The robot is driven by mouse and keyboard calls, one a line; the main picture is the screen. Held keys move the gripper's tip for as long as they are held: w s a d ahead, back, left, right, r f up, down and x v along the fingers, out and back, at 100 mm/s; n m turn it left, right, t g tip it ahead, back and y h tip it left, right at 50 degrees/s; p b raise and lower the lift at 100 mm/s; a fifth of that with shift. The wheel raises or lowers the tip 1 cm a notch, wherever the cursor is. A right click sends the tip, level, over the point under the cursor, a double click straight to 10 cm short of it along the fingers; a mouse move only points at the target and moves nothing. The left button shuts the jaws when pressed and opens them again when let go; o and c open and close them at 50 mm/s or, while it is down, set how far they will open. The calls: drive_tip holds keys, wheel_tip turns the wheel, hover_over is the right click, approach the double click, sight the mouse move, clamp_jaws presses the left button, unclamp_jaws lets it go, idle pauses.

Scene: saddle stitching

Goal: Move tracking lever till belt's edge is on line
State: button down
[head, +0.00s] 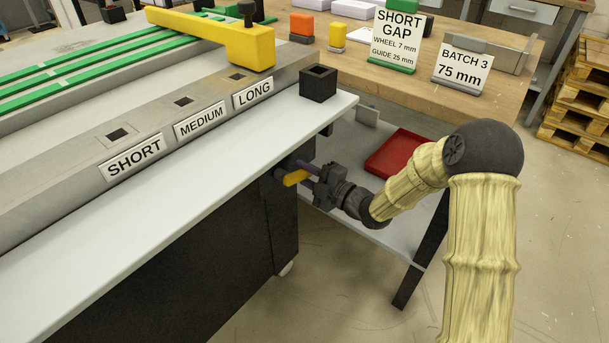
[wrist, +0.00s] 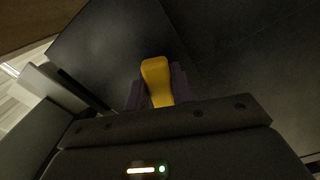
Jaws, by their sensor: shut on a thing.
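A yellow lever (head: 295,177) sticks out from the dark side of the machine, below the white top. In the wrist view the yellow lever (wrist: 156,80) stands between the two dark fingers. My gripper (head: 312,174) is shut on the lever, with a finger on each side of it; it also shows in the wrist view (wrist: 157,88). Green belts (head: 90,58) run along the machine at the upper left of the head view. I cannot make out a tracking line or which belt edge belongs to it.
A white ledge (head: 190,190) overhangs the lever. SHORT (head: 136,157), MEDIUM (head: 201,121) and LONG (head: 253,93) labels sit behind it. A yellow bar (head: 215,35) crosses the belts. A red tray (head: 399,152) lies on a lower shelf right of my gripper. Open floor lies below.

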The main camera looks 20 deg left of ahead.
drive_tip(key=c, duration=1.2)
unclamp_jaws()
drive_tip(key=shift+d, duration=0.15)
drive_tip(key=p+v, duration=0.3)
drive_tip(key=v, duration=1.4)
drive_tip(key=shift+p, duration=0.3)
drive_tip(key=shift+d+f, duration=0.1)
